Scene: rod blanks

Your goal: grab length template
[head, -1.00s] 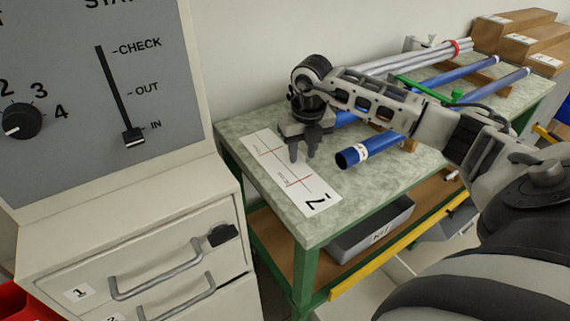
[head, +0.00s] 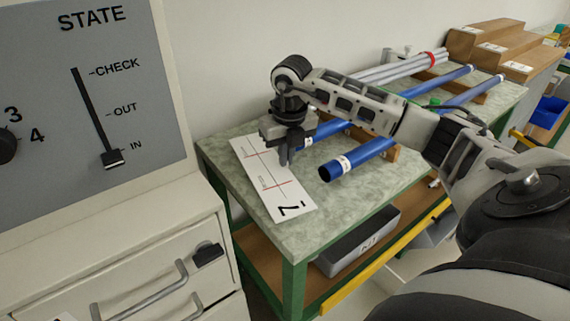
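The length template looks to be the white card (head: 272,190) with red cross lines and a black numeral, lying flat on the green-topped table. My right gripper (head: 287,161) points down over the card's upper right part, its fingertips close to the card. Its fingers overlap in this view, so I cannot tell how far apart they are or whether they touch the card. My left gripper is not in view.
Two blue tubes (head: 357,158) lie on wooden supports just right of the gripper, with grey rods (head: 395,71) behind. A grey bin (head: 357,240) stands on the lower shelf. A cabinet with a STATE panel (head: 85,90) is at left.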

